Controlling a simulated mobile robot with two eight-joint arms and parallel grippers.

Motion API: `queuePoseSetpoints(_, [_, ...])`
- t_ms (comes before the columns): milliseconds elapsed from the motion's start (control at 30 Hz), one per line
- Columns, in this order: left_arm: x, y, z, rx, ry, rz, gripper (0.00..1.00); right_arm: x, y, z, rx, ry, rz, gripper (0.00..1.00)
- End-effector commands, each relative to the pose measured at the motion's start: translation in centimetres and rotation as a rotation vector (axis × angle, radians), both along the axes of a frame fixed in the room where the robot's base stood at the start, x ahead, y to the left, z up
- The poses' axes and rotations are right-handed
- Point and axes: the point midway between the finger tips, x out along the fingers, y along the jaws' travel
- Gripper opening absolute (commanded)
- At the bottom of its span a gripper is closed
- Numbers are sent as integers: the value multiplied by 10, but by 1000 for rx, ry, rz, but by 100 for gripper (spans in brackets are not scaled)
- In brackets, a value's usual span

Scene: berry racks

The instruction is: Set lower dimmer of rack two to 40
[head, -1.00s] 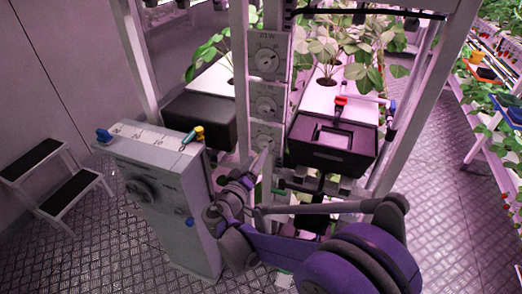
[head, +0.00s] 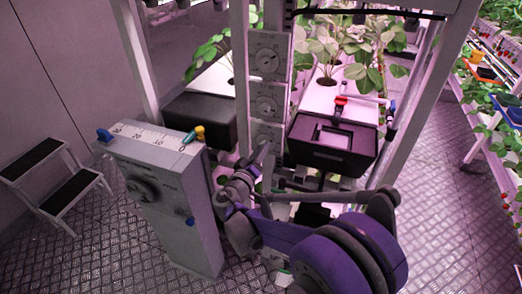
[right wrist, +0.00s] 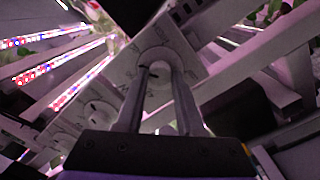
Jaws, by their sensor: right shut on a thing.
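The top dial (head: 266,62) and the middle dial (head: 265,105) are in plain view in the head view. The lowest dial (head: 262,132) is partly covered by my right gripper (head: 264,152). In the right wrist view, the two fingers of my right gripper (right wrist: 162,72) are shut on the knob of a dial (right wrist: 155,55), at the panel. The knob itself is mostly hidden and its setting cannot be read. My left gripper is not in view.
A black box (head: 330,145) sits right of the post, another (head: 200,120) left. A step stool (head: 55,185) stands far left. Metal floor is free at right.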

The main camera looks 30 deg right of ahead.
Motion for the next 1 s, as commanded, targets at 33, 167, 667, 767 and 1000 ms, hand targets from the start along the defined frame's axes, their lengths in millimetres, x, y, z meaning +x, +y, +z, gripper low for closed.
queuePoseSetpoints(33, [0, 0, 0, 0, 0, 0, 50, 0, 0, 0, 0, 0, 0, 0])
queuePoseSetpoints(167, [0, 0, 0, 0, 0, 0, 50, 0, 0, 0, 0, 0, 0, 0])
queuePoseSetpoints(667, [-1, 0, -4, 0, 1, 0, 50, 0, 0, -1, -109, 128, 0, 0])
queuePoseSetpoints(767, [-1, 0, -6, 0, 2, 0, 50, 0, 0, -1, -164, 192, 0, 0])
queuePoseSetpoints(1000, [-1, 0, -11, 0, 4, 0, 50, 0, 0, -1, -312, 365, 1, 0])
